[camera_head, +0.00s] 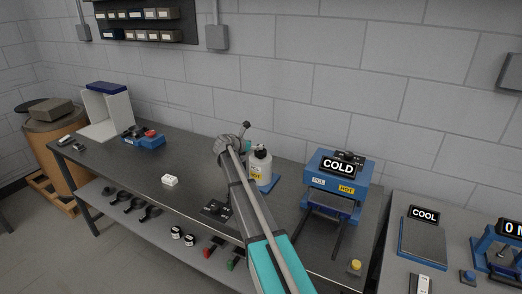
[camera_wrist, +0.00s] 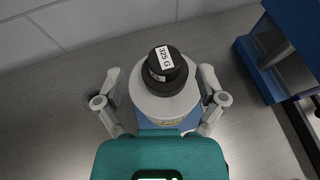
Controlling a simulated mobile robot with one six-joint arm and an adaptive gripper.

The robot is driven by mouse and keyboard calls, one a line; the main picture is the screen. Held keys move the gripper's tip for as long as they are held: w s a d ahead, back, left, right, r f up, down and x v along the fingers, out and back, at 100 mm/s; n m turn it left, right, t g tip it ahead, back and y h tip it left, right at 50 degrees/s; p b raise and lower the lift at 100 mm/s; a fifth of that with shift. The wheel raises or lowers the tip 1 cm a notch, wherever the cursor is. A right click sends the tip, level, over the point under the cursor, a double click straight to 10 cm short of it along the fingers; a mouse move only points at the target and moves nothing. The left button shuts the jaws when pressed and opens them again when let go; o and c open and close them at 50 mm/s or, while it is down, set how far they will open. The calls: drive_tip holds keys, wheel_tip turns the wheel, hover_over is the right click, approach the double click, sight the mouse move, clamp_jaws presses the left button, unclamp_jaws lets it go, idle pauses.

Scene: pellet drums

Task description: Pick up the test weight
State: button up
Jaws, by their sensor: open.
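A white bottle-like body (camera_wrist: 160,104) with a black top (camera_wrist: 165,68) labelled "325 G" is below my gripper in the wrist view. I cannot tell whether this labelled piece is the test weight. My gripper (camera_wrist: 160,98) is open, with one finger on each side of the white body. I see no grip on it. In the head view my gripper (camera_head: 232,141) is just left of the black top.
A blue press (camera_head: 337,182) with a "COLD" display stands to the right. A white block (camera_head: 170,180) and a blue tray (camera_head: 152,142) lie to the left. Several small items sit on the lower shelf (camera_head: 160,220). The bench between the white block and the bottle is mostly clear.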

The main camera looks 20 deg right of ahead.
drive_tip(key=shift+b+x, duration=0.7)
drive_tip(key=shift+x, duration=1.4)
drive_tip(key=shift+s+f, duration=0.15)
drive_tip(key=shift+f, duration=0.05)
clamp_jaws()
